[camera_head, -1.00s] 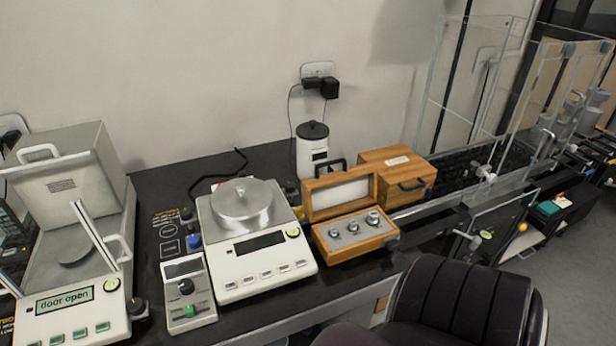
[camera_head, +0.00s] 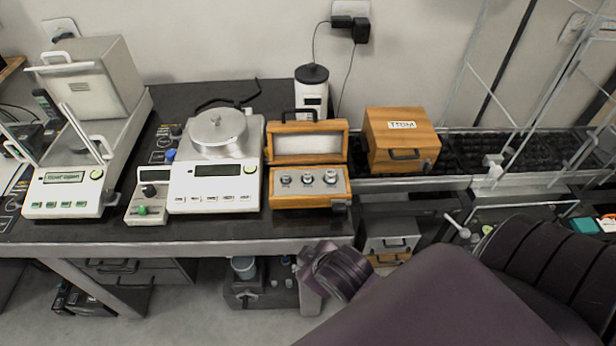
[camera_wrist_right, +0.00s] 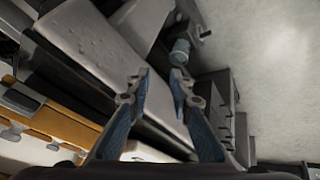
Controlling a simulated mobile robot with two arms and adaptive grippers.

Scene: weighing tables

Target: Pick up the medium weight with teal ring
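Several small metal weights, apparently three, sit in a row in the open wooden case (camera_head: 276,203) on the bench. The medium weight appears to be the middle one (camera_head: 308,180); at this size I cannot make out a teal ring. My right gripper (camera_wrist_right: 159,82) is open, with two blue-padded fingers apart and nothing between them. In the head view my dark right arm reaches in from the lower right, its wrist end in front of the bench and below the case; its fingers cannot be made out there. My left gripper is not in view.
A balance (camera_head: 214,172) stands left of the case, and a larger balance (camera_head: 65,195) at far left. A closed wooden box (camera_head: 400,150) stands to the right. A white canister (camera_head: 312,95) is behind the case. The case's raised lid (camera_head: 307,144) is at its back.

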